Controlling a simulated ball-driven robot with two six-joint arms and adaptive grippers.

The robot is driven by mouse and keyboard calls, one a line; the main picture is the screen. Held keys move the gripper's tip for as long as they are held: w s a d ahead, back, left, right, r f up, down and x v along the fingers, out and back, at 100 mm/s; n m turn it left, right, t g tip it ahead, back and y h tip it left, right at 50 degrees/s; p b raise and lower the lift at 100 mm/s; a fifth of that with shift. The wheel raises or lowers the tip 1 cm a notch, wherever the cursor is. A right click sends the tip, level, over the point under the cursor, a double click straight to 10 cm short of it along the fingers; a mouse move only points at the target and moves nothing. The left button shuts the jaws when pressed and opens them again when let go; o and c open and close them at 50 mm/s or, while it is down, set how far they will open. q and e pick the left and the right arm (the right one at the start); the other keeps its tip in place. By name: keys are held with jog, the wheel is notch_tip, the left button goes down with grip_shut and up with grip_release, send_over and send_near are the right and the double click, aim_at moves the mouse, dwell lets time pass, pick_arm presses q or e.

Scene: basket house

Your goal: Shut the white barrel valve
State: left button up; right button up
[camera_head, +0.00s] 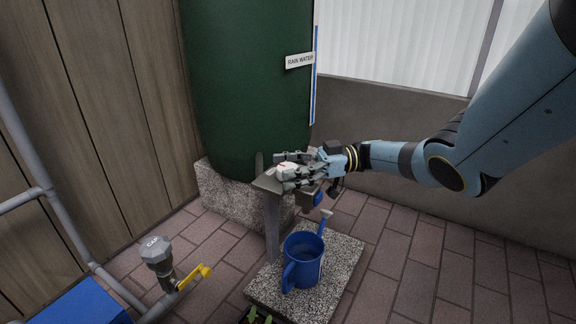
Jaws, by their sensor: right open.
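The white barrel valve (285,169) shows as a small white part low on the green rain water barrel. My right gripper (280,167) is open, with its fingers on either side of the white part. Whether the fingers touch it I cannot tell. The fingers and wrist hide much of the valve, so its handle position is unclear. My right arm reaches in from the right. My left gripper is out of view.
A blue watering can (303,262) stands on a speckled stone slab (343,262) below the gripper. A grey post and plate (271,215) stand by the barrel (245,80). Brick paving on the right is clear.

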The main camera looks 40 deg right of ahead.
jog(key=shift+r, duration=0.1)
notch_tip(320, 180, up, 10)
jog(key=shift+f, duration=0.15)
dwell(0.6)
